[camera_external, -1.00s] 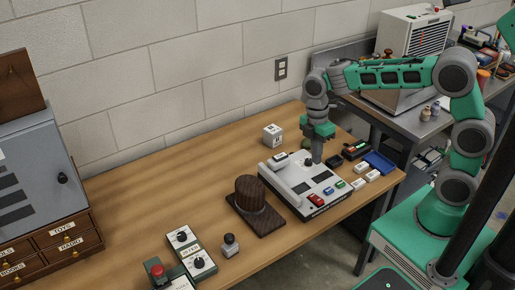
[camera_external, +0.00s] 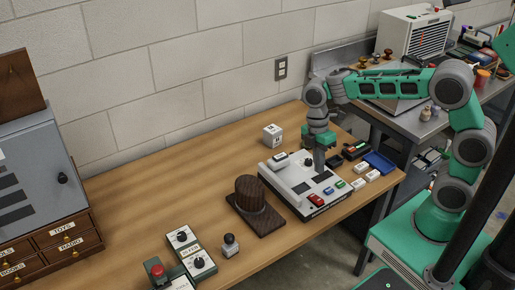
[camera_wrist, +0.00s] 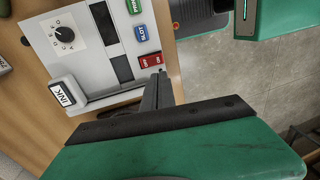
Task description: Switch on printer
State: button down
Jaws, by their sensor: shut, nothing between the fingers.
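The printer (camera_external: 283,182) is a pale grey box with a dark front face, standing near the front edge of the wooden table. Its sloped top has a red switch (camera_external: 316,200), a blue button and a green button along the front edge. In the wrist view, the red switch (camera_wrist: 150,60) lies by a blue key marked SLOT (camera_wrist: 142,33). My gripper (camera_external: 320,172) is shut and empty, pointing down over the printer's top. In the wrist view, its fingertips (camera_wrist: 160,76) appear just beside the red switch. I cannot tell whether they touch it.
A dark brown stand (camera_external: 256,218) is left of the printer. A blue tray (camera_external: 379,162) and small white blocks (camera_external: 366,174) are to its right. A white cube (camera_external: 272,135) stands behind. Bare tabletop (camera_external: 185,190) lies further left.

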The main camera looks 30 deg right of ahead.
aim_at(320, 200)
jog(key=f, duration=0.3)
jog(key=s+f+p, duration=0.1)
jog(key=f, duration=0.3)
jog(key=s+f, duration=0.1)
jog(key=f, duration=0.3)
jog(key=shift+s+f, duration=0.1)
jog(key=shift+s+f+t+b, duration=0.1)
jog(key=shift+f+t+b, duration=0.2)
jog(key=shift+b, duration=0.1)
jog(key=shift+s+r, duration=0.15)
